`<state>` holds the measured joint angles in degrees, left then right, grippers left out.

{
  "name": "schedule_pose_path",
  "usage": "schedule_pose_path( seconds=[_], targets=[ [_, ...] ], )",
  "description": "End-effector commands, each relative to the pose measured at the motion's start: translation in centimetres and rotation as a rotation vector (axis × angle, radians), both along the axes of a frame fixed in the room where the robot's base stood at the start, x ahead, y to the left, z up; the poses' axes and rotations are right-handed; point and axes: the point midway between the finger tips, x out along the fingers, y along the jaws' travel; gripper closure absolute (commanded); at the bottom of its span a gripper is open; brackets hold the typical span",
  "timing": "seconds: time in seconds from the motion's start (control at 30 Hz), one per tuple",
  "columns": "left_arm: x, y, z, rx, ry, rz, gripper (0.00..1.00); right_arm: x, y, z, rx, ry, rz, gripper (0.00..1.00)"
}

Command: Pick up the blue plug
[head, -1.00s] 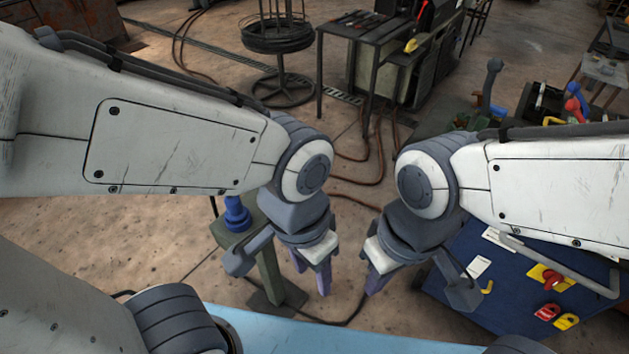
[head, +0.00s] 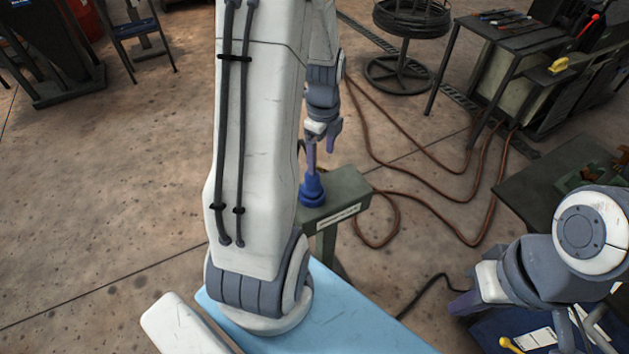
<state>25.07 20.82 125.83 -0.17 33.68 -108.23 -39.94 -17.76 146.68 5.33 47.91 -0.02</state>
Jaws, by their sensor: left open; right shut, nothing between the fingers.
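The blue plug (head: 312,191) stands upright on the left end of a green stand (head: 345,192) in the head view. My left gripper (head: 321,152) is open above the plug, with one purple finger reaching down close to the plug's top. I cannot tell whether that finger touches the plug or lies beside it. My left arm hides some of the area left of the plug. My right gripper (head: 467,303) is shut and empty at the lower right, away from the plug.
A light blue surface (head: 345,315) lies in front of the stand. Brown cables (head: 430,180) run across the floor on the right. A wire spool stand (head: 405,75) and a tool table (head: 510,35) stand at the back. A blue panel table (head: 490,335) is at lower right.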

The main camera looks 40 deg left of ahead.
Motion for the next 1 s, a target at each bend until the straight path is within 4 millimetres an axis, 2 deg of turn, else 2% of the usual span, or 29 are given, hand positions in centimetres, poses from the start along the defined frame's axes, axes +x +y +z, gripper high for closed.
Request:
schedule_pose_path(
  seconds=[0.03, 0.13, 0.4, 0.57, 0.83, 1.0],
  targets=[
    [-0.3, 1.0, -0.4, -0.002, 0.004, -0.013, 0.13, 0.0, 0.0, 0.0, 0.000, 0.000, 0.000, 1.00],
    [-0.4, 1.8, -1.4, -0.002, 0.006, -0.035, 0.13, 0.0, 0.0, 0.0, 0.000, 0.000, 0.000, 1.00],
    [-0.5, 1.9, -5.3, -0.002, 0.006, -0.039, 0.13, 0.0, 0.0, -0.1, 0.000, 0.000, 0.000, 1.00],
    [-0.5, 2.0, -6.3, -0.001, 0.005, -0.038, 0.13, 0.0, 0.0, 0.0, 0.000, 0.000, 0.000, 1.00],
    [-0.5, 2.6, -10.0, -0.002, 0.007, -0.038, 0.13, 0.0, 0.0, 0.5, 0.000, 0.000, 0.000, 1.00],
    [-0.4, 2.6, -11.1, -0.001, 0.004, -0.038, 0.13, 0.0, 0.0, 0.5, 0.000, 0.000, 0.000, 1.00]
  ],
)
